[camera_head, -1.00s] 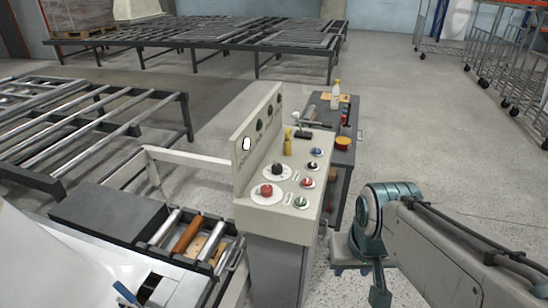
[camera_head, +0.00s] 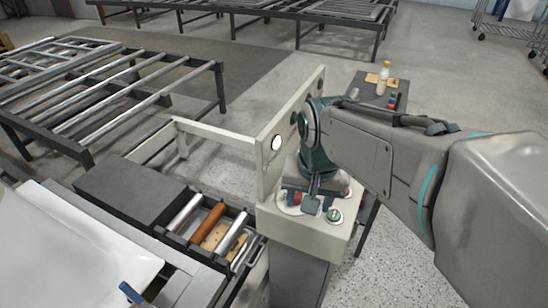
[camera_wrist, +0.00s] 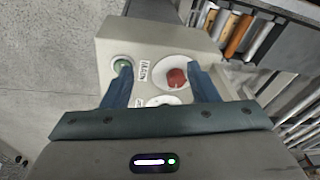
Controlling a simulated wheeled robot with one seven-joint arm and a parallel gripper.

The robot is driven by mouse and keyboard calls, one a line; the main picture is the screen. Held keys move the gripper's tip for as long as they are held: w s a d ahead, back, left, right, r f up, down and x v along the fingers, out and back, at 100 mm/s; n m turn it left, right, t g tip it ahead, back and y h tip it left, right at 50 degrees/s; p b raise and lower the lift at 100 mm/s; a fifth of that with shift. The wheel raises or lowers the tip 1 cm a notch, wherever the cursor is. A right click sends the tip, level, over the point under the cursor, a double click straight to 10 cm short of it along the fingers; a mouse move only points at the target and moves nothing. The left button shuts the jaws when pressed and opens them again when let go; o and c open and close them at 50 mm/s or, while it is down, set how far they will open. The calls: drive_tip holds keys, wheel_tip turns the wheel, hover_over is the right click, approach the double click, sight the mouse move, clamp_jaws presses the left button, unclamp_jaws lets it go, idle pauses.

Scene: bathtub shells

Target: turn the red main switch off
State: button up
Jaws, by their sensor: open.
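The red main switch (camera_wrist: 177,78) is a round red knob on a white disc on the cream control panel (camera_wrist: 105,45). In the wrist view it appears between the fingers of my gripper (camera_wrist: 158,68), closer to the right finger. The fingers are open and point down at the panel. I cannot tell whether they touch the knob. In the head view my gripper (camera_head: 312,203) is over the front of the panel and largely covers the red switch.
A green button (camera_wrist: 122,64) sits by the left finger; it also shows in the head view (camera_head: 334,215). The panel's upright back plate (camera_head: 270,160) stands close beside my gripper. A roller conveyor (camera_head: 215,230) is at left. A dark table with a bottle (camera_head: 381,78) stands behind.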

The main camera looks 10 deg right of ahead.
drive_tip(key=w+r+m+g, duration=0.2)
drive_tip(key=w+r+m, duration=0.3)
drive_tip(key=w+m, duration=0.6)
drive_tip(key=f, duration=1.4)
drive_tip(key=shift+s+d, duration=0.2)
drive_tip(key=shift+s, duration=0.05)
drive_tip(key=c, duration=1)
